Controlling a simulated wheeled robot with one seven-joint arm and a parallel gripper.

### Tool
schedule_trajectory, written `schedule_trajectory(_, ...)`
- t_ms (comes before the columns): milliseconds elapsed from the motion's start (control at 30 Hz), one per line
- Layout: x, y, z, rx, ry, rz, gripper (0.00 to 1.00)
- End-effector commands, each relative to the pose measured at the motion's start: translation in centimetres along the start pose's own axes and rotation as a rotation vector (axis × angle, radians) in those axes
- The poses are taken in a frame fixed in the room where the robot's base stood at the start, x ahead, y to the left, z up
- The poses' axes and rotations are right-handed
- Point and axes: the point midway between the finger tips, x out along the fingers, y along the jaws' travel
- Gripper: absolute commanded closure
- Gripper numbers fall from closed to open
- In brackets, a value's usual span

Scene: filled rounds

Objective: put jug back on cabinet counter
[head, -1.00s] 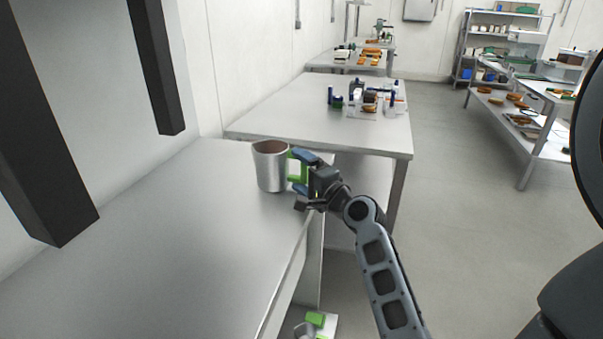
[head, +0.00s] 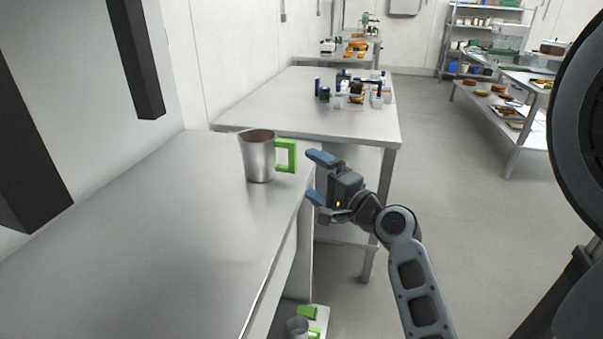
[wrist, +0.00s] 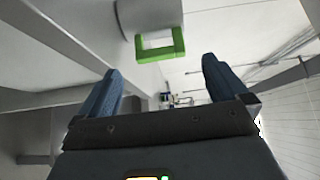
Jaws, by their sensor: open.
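A metal jug (head: 257,160) with a green handle (head: 286,155) stands upright on the cabinet counter (head: 150,225), near its far right end. The handle points right, toward my gripper. My gripper (head: 316,177) is open and empty, just off the counter's edge, with a small gap between its blue fingertips and the handle. In the wrist view the jug's green handle (wrist: 160,47) shows beyond the open fingers (wrist: 158,82), and only part of the jug's grey body (wrist: 150,15) is in frame.
Another metal table (head: 320,112) with several small items stands behind the counter. A second metal jug (head: 297,326) with green parts sits low, below the counter's right edge. Dark bars (head: 135,60) hang above the counter at left. The floor at right is open.

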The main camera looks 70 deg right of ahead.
Motion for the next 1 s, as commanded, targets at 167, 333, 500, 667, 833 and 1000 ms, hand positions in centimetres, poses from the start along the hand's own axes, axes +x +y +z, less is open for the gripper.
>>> schedule_trajectory(167, -1.8, 0.1, 0.1, 0.001, -0.001, 0.0, 0.0)
schedule_trajectory(333, -2.2, -0.1, 0.0, 0.001, -0.001, -0.001, 0.0)
schedule_trajectory(500, -2.2, -0.1, 0.0, 0.001, -0.001, -0.001, 0.0)
schedule_trajectory(667, -2.2, 0.0, 0.0, 0.001, -0.001, -0.001, 0.0)
schedule_trajectory(833, -2.1, 0.0, 0.0, 0.001, -0.001, -0.001, 0.0)
schedule_trajectory(1000, -2.2, 0.0, 0.0, 0.001, 0.0, 0.0, 0.0)
